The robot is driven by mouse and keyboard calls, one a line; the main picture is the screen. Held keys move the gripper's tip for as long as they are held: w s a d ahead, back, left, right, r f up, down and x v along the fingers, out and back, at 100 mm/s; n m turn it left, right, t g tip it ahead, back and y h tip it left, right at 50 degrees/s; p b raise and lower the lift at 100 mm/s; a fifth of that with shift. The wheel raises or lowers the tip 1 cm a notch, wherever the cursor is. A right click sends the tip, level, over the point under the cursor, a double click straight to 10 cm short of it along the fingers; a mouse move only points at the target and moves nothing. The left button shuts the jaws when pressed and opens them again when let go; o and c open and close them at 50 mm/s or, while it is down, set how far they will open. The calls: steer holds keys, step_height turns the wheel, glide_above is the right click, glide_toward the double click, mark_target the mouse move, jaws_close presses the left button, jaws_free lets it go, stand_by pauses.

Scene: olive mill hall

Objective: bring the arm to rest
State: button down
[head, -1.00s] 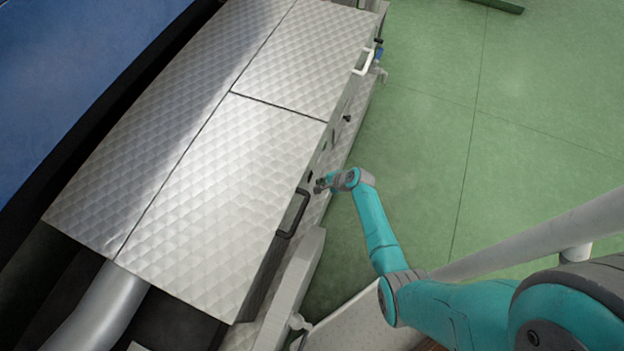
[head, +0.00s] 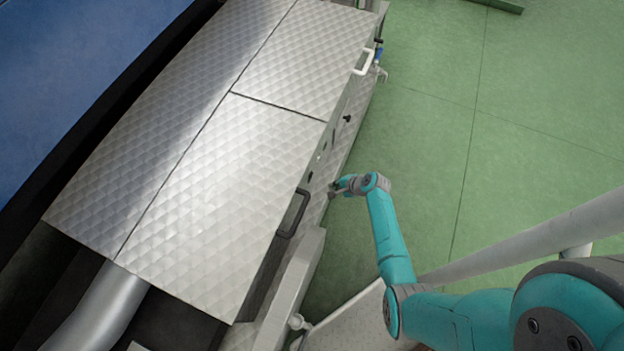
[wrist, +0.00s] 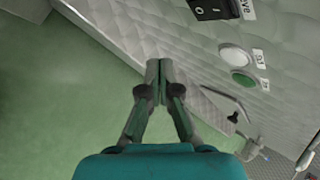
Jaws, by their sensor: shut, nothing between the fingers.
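My gripper (wrist: 160,80) is shut and empty in the wrist view, its two fingertips together. In the head view my gripper (head: 333,190) is small and sits beside the front side of the quilted-metal machine (head: 235,170). It looks close to the machine's side panel, but I cannot tell the exact gap. My teal arm reaches out from the lower right over the green floor.
The machine's side carries a black switch (wrist: 211,8), a white button (wrist: 234,56), a green button (wrist: 243,78) and a lever (wrist: 225,97). A dark handle (head: 294,213) and a pale handle (head: 363,62) stick out. Green floor (head: 520,150) lies open to the right.

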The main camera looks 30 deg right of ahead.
stand_by(0.4)
steer(key=s+a+r+n+t+h, duration=0.1)
steer(key=s+a+r+n, duration=0.2)
steer(key=s, duration=0.4)
steer(key=s+a+r+n+h, duration=0.1)
steer(key=s+a+n, duration=0.1)
steer(key=s+a, duration=0.35)
steer(key=s+a+r+n+t+h, duration=0.1)
steer(key=s+a+r+n+h, duration=0.15)
steer(key=s, duration=0.45)
steer(key=s+a+r+n+t, duration=0.2)
steer(key=s+r+n, duration=0.2)
steer(key=r, duration=0.7)
steer(key=s+a+r+n+t+y, duration=0.1)
steer(key=s+r, duration=0.4)
steer(key=r, duration=0.7)
steer(key=s+a+r+n+t+y, duration=0.1)
steer(key=s+r+n, duration=0.4)
steer(key=r, duration=0.6)
steer(key=shift+s+a+r+n+t, duration=0.35)
steer(key=shift+a+n+t, duration=0.5)
steer(key=shift+a, duration=0.2)
